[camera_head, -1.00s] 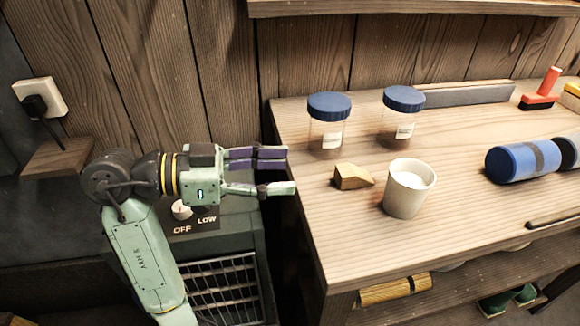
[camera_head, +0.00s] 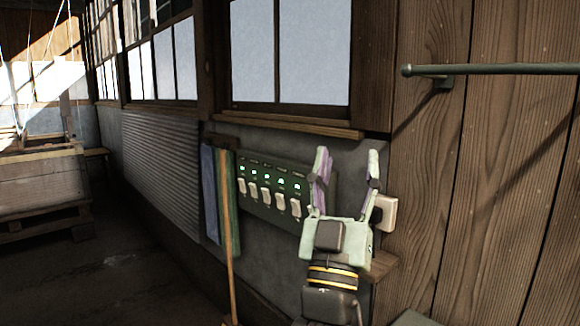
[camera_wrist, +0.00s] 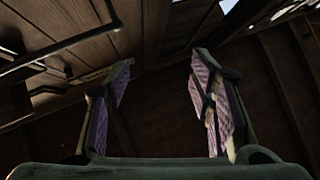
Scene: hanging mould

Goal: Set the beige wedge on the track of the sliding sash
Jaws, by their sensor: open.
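My gripper (camera_head: 347,170) is in the lower right middle of the head view, pointing up, with its two purple-padded fingers apart. It also shows in the wrist view (camera_wrist: 161,75), open with nothing between the fingers. The beige wedge is in neither view. A window (camera_head: 290,50) with pale panes and a dark wooden frame is above and beyond the gripper. Its wooden sill (camera_head: 285,128) runs under the panes. I cannot tell whether this window is the sliding sash, and no track is clear.
A switch panel (camera_head: 270,193) with green lights is on the wall left of the gripper. A wooden pole (camera_head: 228,235) leans by hanging cloths (camera_head: 209,192). A white outlet (camera_head: 386,212) is close behind the right finger. A metal rail (camera_head: 490,69) juts at upper right. The floor (camera_head: 100,265) at left is open.

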